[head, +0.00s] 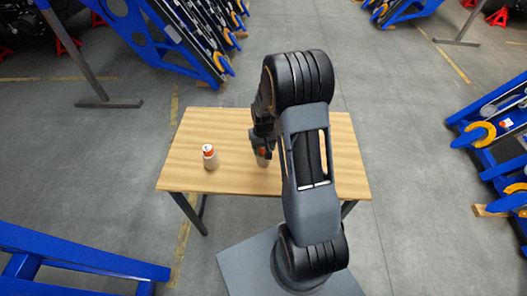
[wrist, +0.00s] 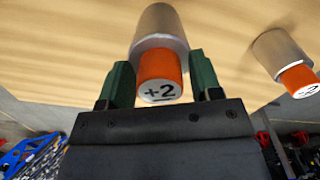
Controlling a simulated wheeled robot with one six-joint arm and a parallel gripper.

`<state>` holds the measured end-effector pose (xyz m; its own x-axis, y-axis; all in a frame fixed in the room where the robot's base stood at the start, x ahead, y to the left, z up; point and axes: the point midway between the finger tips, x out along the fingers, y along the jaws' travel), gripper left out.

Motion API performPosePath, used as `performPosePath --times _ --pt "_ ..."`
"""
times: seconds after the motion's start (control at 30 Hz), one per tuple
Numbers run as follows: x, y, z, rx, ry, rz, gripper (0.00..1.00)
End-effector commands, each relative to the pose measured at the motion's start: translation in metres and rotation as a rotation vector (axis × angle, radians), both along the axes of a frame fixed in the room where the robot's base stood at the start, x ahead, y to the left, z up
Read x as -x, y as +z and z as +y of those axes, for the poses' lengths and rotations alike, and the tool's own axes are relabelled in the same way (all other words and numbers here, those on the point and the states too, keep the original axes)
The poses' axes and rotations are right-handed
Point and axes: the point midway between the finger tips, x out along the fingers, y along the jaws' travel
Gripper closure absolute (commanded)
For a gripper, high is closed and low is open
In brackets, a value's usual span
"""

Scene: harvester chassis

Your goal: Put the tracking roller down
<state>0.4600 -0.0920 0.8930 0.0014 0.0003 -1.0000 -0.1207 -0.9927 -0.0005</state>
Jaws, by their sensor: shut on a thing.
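A tracking roller, a grey cylinder with an orange collar and a white end marked "+2" (wrist: 160,75), is between the two green fingers of my gripper (wrist: 162,88) in the wrist view. My gripper is shut on it. In the head view my gripper (head: 262,146) is low over the wooden table (head: 230,124), and the held roller (head: 262,158) is partly hidden by it. I cannot tell whether the roller touches the table top. A second roller (head: 210,157) stands upright on the table to the left; its end reads "-2" in the wrist view (wrist: 288,62).
The table top is clear around the second roller and at the left. Blue chassis frames stand behind the table (head: 165,40), at the right (head: 495,140) and at the front left (head: 70,262). A grey post on a flat foot (head: 108,102) stands at the back left.

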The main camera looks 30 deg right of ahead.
Motion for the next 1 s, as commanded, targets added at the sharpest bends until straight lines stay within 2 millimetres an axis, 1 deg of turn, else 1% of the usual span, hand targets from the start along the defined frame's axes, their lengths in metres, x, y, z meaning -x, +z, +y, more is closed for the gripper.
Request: performPosePath --times 0.07,0.2,0.3,0.67,0.7,0.93,0.97,1.0 --pt "-0.004 -0.006 -0.003 0.0 -0.001 0.001 0.73" --pt "-0.004 -0.024 -0.003 0.0 0.0 0.003 0.73" --pt "-0.004 -0.033 -0.002 0.0 0.0 0.001 0.73" --pt "-0.004 -0.036 -0.002 0.0 0.0 -0.001 0.73" --pt "-0.004 -0.037 -0.002 0.0 0.0 0.0 0.4" --pt "-0.004 -0.037 -0.002 0.0 0.0 0.0 0.18" --pt "-0.004 -0.037 -0.002 0.0 0.0 0.0 0.16" --pt "-0.004 -0.037 -0.002 0.0 0.0 0.0 0.16"
